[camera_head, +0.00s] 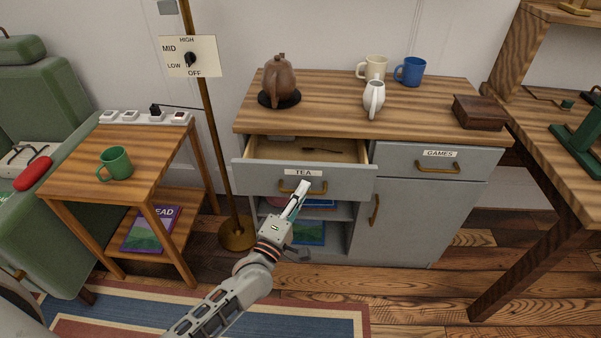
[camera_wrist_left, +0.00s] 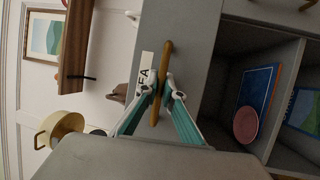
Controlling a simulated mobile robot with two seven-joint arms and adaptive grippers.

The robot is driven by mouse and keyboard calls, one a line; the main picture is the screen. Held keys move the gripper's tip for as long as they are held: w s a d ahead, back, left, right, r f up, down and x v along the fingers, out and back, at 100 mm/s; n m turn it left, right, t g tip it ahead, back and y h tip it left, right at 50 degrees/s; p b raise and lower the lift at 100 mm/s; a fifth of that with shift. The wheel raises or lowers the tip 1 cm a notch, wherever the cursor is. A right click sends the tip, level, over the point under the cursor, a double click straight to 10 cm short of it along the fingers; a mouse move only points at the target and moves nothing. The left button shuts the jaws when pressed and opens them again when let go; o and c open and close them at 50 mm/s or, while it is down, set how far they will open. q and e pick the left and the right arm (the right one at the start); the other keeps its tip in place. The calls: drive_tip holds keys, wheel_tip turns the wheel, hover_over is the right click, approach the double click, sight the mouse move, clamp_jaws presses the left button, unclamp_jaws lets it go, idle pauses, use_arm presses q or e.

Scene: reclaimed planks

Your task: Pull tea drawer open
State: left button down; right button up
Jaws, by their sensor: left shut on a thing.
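The tea drawer (camera_head: 262,178) of the grey cabinet is partly open, with its inside showing. It carries a white TEA label (camera_head: 304,172) and a brass handle (camera_head: 289,188). My left gripper (camera_head: 301,192) reaches up to the handle from below and in front. In the left wrist view the fingers (camera_wrist_left: 160,88) are shut around the brass handle (camera_wrist_left: 165,60), next to the TEA label. A dark utensil (camera_head: 321,149) lies inside the drawer. My right gripper is not in view.
A teapot (camera_head: 280,80), two mugs, a white jug (camera_head: 374,98) and a wooden box (camera_head: 480,112) stand on the cabinet top (camera_head: 330,118). The GAMES drawer (camera_head: 405,160) is shut. A side table (camera_head: 90,165) with a green mug (camera_head: 117,163) and a lamp pole stand to the left.

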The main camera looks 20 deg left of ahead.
use_arm(q)
drive_tip(key=s+d+p, duration=0.3)
drive_tip(key=s+d, duration=0.1)
drive_tip(key=s, duration=1)
drive_tip(key=shift+s, duration=0.2)
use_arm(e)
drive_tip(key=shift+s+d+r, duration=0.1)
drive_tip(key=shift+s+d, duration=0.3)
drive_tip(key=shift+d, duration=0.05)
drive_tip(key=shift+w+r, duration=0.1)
use_arm(q)
drive_tip(key=c, duration=2.4)
unclamp_jaws()
drive_tip(key=shift+c, duration=0.2)
drive_tip(key=v, duration=1.2)
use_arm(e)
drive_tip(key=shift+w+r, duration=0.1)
